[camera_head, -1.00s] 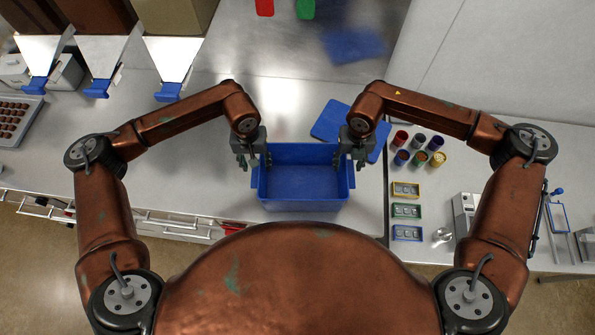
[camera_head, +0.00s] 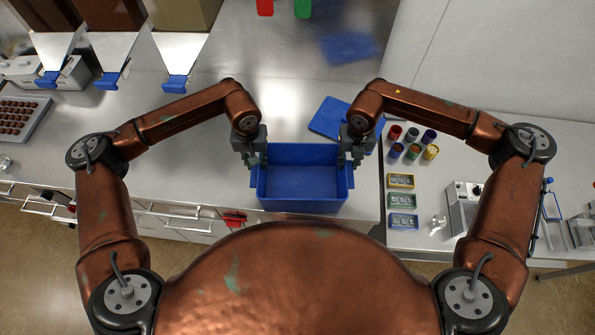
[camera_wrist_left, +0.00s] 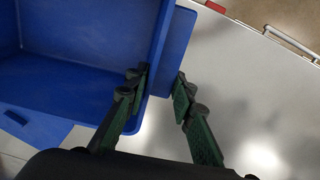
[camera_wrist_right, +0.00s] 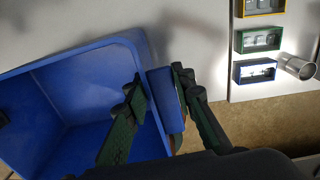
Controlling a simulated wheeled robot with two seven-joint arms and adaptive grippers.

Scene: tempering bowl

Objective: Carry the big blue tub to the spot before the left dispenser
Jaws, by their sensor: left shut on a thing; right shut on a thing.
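The big blue tub (camera_head: 302,184) is in front of my body in the head view, upright and seemingly empty. My left gripper (camera_head: 251,160) is shut on its left rim; the left wrist view shows the fingers (camera_wrist_left: 160,95) on either side of the blue wall (camera_wrist_left: 165,50). My right gripper (camera_head: 354,158) is shut on the right rim; the right wrist view shows its fingers (camera_wrist_right: 158,92) astride the edge of the tub (camera_wrist_right: 80,95). I cannot tell how high the tub is above the counter. The left dispenser (camera_head: 56,48), with a blue outlet, stands at the upper left.
Two more dispensers (camera_head: 110,50) (camera_head: 180,52) stand right of it. A tray of brown pieces (camera_head: 20,115) lies at the far left. A blue flat sheet (camera_head: 328,118) lies behind the tub. Several small cups (camera_head: 412,143) stand right. The counter (camera_head: 150,180) left of the tub is clear.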

